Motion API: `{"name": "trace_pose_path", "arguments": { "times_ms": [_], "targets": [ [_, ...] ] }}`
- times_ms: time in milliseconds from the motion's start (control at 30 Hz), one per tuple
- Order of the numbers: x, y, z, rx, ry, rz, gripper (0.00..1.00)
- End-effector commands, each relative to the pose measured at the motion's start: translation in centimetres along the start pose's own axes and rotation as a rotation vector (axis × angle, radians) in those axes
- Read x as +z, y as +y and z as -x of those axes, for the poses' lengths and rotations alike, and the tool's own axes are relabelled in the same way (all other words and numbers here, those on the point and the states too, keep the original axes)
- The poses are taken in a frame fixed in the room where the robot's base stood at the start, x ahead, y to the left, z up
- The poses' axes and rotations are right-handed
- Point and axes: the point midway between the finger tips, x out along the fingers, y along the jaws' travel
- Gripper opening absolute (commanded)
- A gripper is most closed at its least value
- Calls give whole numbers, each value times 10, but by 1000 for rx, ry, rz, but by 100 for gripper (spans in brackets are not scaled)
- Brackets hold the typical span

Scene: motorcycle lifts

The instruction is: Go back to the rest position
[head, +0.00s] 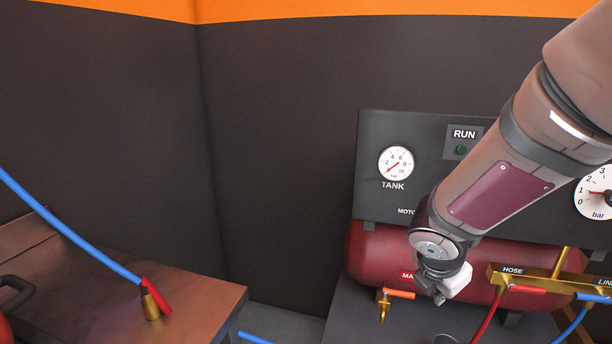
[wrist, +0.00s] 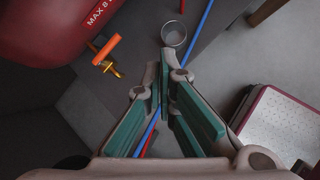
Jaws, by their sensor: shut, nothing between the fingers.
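My gripper (wrist: 168,62) is shut and empty in the wrist view, its teal-padded fingers meeting at the tips. In the head view my arm comes in from the upper right, with its wrist in front of the red tank (head: 375,255); the fingers cannot be made out there. The tank also shows at the upper left of the wrist view (wrist: 60,25). A brass drain valve with an orange lever (wrist: 106,48) is left of my fingertips, apart from them. A round metal cup (wrist: 174,34) lies beyond the tips.
A dark panel (head: 370,140) with a TANK gauge (head: 396,163) stands behind my arm. A brass manifold (head: 535,281) with red and blue hoses is right of my wrist. A brown bench (head: 200,296) with a red-levered brass fitting (head: 151,300) is at left.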

Motion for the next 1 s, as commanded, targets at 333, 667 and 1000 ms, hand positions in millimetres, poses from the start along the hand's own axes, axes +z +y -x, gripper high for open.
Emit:
{"name": "trace_pose_path", "arguments": {
  "times_ms": [333,667,1000],
  "targets": [
    [8,-99,112,-151,-32,-985,0],
    [-55,-170,184,-360,86,-1678,0],
    [-100,-197,232,-537,194,-1994,0]
  ]
}}
